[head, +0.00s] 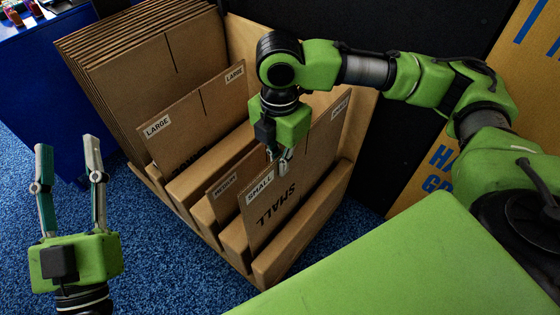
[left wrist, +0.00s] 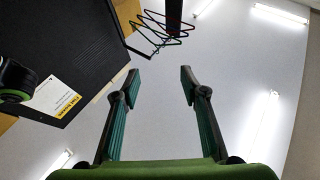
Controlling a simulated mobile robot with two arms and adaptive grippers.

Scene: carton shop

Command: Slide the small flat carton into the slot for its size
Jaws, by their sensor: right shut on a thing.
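The small flat carton (head: 300,195) is brown with "SMALL" printed on its face and white SMALL labels at its top corners. It stands leaning in the front slot of the slotted rack (head: 290,243), its lower edge hidden behind the front rail. My right gripper (head: 284,160) is shut on its top edge, near the middle. A carton with a MEDIUM label (head: 224,184) shows behind it, mostly hidden. A carton with LARGE labels (head: 195,118) stands further back. My left gripper (head: 67,145) is open and empty, left of the rack; its spread fingers show in the left wrist view (left wrist: 160,73).
A blue cabinet (head: 60,95) is at the far left. Blue carpet (head: 165,265) is clear around the rack's front left. A printed board (head: 435,155) leans at the right.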

